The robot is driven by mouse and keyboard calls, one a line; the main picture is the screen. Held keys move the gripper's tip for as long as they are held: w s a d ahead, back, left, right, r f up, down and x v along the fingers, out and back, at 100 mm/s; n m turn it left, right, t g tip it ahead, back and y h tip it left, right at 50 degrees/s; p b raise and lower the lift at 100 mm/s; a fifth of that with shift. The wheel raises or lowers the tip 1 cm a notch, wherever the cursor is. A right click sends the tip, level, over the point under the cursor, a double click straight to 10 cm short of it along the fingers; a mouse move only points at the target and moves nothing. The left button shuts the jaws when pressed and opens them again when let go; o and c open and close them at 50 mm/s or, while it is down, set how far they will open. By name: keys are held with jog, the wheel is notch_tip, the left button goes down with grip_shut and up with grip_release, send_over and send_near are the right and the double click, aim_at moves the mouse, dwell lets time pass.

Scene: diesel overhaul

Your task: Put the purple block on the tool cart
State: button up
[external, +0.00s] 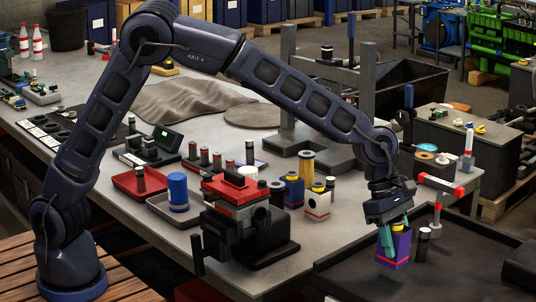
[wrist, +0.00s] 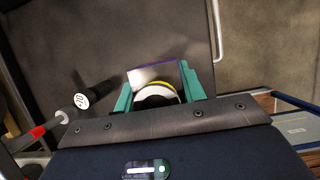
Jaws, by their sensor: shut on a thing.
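The purple block (external: 402,249), with orange-red trim low down and a yellow part near its top, is between the teal fingers of my gripper (external: 395,232). My gripper is shut on it. In the wrist view the block (wrist: 158,73) shows between the two teal fingers (wrist: 160,92), with a white and yellow round part at its near side. The dark flat top of what looks like the tool cart (external: 345,272) lies below the block. I cannot tell whether the block touches that top.
A small black cylinder with a pale top (external: 423,243) stands close right of the block; it also shows in the wrist view (wrist: 82,98). A red-ended bar on a post (external: 440,186) rises behind. A red and black vise (external: 240,215) stands on the bench. The dark top left of the block is clear.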

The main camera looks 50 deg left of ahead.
jog(key=shift+f, duration=2.15)
jog(key=shift+f, duration=0.15)
jog(key=o, duration=1.3)
jog(key=v, duration=1.2)
jog(key=shift+a, duration=0.15)
